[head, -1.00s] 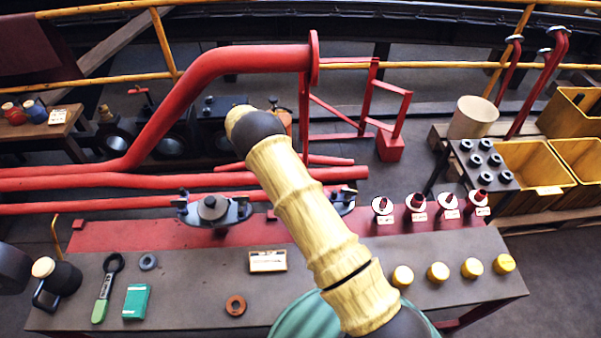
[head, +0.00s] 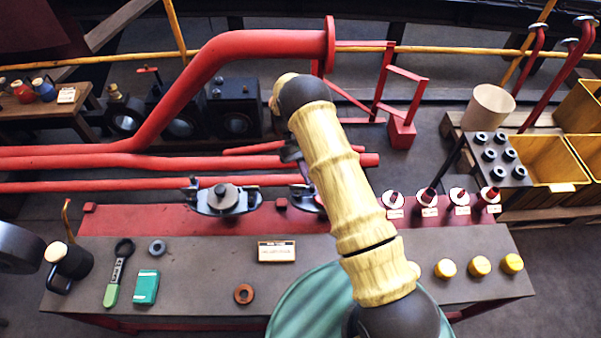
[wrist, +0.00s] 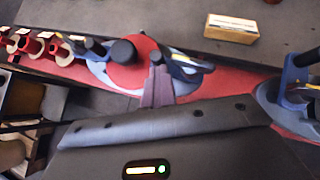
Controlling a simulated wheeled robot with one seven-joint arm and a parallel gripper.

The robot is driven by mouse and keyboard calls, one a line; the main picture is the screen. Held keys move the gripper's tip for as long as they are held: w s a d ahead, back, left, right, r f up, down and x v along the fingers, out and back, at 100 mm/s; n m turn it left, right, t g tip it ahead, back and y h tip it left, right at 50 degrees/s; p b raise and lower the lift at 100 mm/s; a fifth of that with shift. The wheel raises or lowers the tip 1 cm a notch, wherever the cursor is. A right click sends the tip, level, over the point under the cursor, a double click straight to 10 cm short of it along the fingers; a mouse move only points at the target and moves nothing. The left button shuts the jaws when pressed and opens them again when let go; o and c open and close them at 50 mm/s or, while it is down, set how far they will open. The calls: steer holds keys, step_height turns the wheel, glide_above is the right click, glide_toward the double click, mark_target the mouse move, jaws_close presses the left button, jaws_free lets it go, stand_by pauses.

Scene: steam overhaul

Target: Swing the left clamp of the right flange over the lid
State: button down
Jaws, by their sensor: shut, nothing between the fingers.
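The right flange (wrist: 98,72) is blue-grey and carries a round red lid (wrist: 128,73) with a dark knob in the wrist view. That view faces the opposite way, so the flange's left clamp (wrist: 190,68), dark and blue, lies to the right of the lid. The right clamp (wrist: 90,47) is on the other side. My gripper (wrist: 156,62) is shut and empty, its fingertips between the lid and the left clamp, close to the clamp; contact is unclear. In the head view my arm hides most of the right flange (head: 303,198).
The left flange (head: 224,200) stands on the red strip of the bench, left of my arm. A small sign block (head: 277,251) lies in front. Red pipes (head: 150,161) run behind. Red stubs (head: 428,198) and yellow caps (head: 480,266) are at the right.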

steer(key=shift+d, duration=0.3)
steer(key=shift+a, duration=0.2)
steer(key=shift+w+a+r, duration=0.15)
steer(key=shift+w+r, duration=0.1)
steer(key=shift+w, duration=0.05)
steer(key=v, duration=1.1)
steer(key=shift+w, duration=0.1)
steer(key=shift+r, duration=0.1)
stand_by(0.3)
